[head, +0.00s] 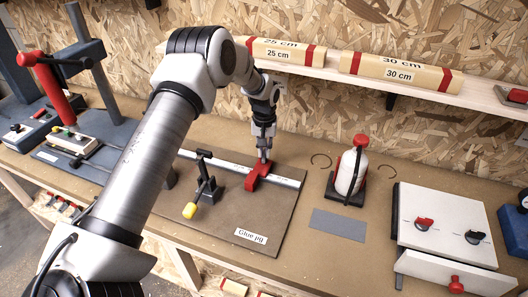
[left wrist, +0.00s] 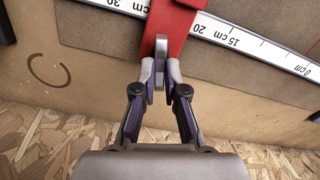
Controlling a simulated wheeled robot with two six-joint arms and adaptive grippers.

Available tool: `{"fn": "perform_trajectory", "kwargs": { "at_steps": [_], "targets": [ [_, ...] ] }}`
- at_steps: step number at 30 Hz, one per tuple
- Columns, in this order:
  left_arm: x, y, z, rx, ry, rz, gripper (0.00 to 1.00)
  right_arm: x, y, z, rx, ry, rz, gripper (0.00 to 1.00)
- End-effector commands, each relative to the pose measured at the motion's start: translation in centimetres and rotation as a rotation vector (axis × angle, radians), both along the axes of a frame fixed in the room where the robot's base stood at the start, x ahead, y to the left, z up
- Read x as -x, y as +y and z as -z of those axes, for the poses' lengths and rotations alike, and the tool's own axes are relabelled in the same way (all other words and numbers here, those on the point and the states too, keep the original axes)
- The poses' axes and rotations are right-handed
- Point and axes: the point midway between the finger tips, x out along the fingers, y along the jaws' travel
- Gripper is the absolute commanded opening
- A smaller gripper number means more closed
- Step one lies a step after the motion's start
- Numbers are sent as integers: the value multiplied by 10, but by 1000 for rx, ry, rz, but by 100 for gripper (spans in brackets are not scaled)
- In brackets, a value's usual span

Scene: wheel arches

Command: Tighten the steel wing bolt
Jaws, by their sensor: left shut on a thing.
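The steel wing bolt (left wrist: 161,46) shows in the left wrist view as a grey upright wing against the red block (left wrist: 180,28). My left gripper (left wrist: 161,74) is shut on its near end, with one fingertip on each side. In the head view the red block (head: 256,178) sits across the white ruler (head: 285,181) of the glue jig, and my left gripper (head: 264,152) reaches down to it from above. The bolt is mostly hidden by the fingers there. My right gripper is not in view.
The jig board (head: 225,228) carries a black clamp with a yellow tip (head: 190,210) left of the block. A white bottle with a red cap (head: 351,172) and a white box with knobs (head: 447,228) stand to the right.

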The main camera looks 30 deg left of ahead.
Motion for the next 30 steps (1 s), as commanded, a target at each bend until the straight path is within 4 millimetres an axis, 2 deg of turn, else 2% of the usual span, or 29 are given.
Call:
{"fn": "perform_trajectory", "kwargs": {
  "at_steps": [12,28,29,30],
  "targets": [
    [1,-1,2,2,5,204,0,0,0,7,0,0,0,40],
    [0,-1,1,1,3,229,0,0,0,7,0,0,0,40],
    [0,-1,1,1,3,229,21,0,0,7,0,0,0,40],
    [0,-1,1,2,3,229,36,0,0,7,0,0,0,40]
  ]
}}
